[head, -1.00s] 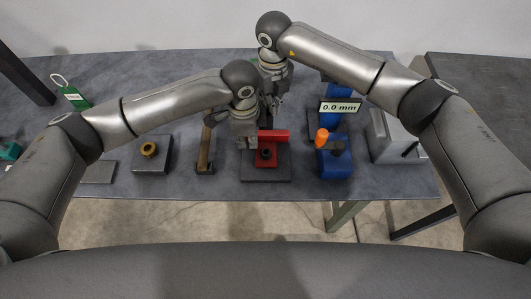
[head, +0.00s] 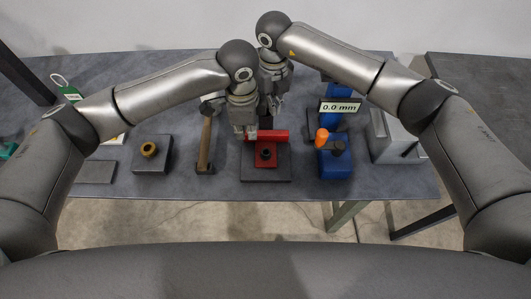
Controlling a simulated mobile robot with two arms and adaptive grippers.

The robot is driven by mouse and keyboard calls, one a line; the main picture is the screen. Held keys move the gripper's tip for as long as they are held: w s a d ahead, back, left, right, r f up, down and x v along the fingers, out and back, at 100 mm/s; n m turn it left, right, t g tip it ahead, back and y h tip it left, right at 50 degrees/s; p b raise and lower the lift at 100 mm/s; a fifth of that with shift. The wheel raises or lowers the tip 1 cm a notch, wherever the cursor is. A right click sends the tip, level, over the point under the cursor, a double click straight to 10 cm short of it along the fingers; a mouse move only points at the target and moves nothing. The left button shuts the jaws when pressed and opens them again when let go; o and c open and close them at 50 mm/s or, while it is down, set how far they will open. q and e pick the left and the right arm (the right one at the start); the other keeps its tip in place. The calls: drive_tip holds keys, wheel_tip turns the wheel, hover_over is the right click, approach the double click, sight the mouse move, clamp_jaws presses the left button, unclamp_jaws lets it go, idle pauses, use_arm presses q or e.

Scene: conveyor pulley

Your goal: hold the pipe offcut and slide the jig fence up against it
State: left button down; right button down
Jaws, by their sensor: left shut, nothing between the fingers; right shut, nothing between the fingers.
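The jig is a dark base plate (head: 266,173) in the middle of the table. On it sits the red fence (head: 279,136), a T-shaped piece with a crossbar at its far side and a black knob (head: 265,154) on its stem. My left gripper (head: 246,135) is shut and empty at the left end of the crossbar; whether it touches is unclear. My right gripper (head: 276,108) is shut and empty just behind the fence, partly hidden by my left wrist. I cannot make out the pipe offcut; the grippers cover the area behind the fence.
A hammer (head: 205,143) lies left of the jig, and a block with a brass ring (head: 149,149) lies farther left. A blue device (head: 335,163) with an orange part stands to the right, below a 0.0 mm display (head: 340,107). A grey box (head: 393,137) is at far right.

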drive_tip(key=shift+s+d+f, duration=0.1)
drive_tip(key=shift+s+f, duration=0.05)
drive_tip(key=shift+f, duration=0.1)
drive_tip(key=shift+r, duration=0.65)
drive_tip(key=c, duration=2.2)
unclamp_jaws()
drive_tip(key=o, duration=0.5)
drive_tip(key=shift+w, duration=0.25)
drive_tip(key=shift+r, duration=0.1)
wheel_tip(320, 180, up, 12)
drive_tip(key=shift+f, duration=0.1)
